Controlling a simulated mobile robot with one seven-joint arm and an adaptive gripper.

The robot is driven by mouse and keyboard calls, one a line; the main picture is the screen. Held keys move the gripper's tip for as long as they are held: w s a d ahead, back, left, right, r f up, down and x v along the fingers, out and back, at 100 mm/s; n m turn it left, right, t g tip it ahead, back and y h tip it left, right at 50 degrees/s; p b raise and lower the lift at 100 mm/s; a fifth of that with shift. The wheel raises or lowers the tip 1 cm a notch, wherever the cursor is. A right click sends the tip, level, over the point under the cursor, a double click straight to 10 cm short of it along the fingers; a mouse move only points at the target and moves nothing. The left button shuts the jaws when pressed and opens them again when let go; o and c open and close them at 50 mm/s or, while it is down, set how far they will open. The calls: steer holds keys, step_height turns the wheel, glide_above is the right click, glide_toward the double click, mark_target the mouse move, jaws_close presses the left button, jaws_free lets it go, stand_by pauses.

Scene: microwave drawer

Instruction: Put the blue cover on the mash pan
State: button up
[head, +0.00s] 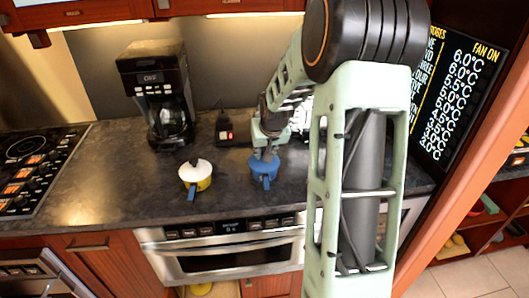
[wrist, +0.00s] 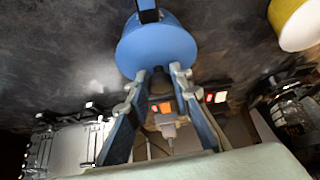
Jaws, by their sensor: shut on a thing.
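A blue round piece (head: 265,168), which looks like the blue cover, is at the counter's middle, with a blue handle pointing to the front. It also shows in the wrist view (wrist: 157,48), where a dark-topped handle extends upward. My gripper (wrist: 158,75) is shut on a small dark part at its edge, likely a knob; in the head view my gripper (head: 264,150) is directly over it. Whether a pan is under it, or it is raised, I cannot tell. A yellow pan (head: 201,184) with a white top and blue handle stands to its left; it is partly visible in the wrist view (wrist: 294,20).
A coffee maker (head: 157,95) stands at the back left. A small dark box with a red switch (head: 227,134) is behind the pans. A stove (head: 35,165) is at far left. The counter (head: 110,180) is clear left of the yellow pan. A drawer microwave (head: 230,252) is below the front edge.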

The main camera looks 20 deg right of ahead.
steer(key=o, duration=1.5)
steer(key=shift+r+p, duration=2.4)
steer(key=shift+r, duration=1.15)
steer(key=shift+w, duration=0.1)
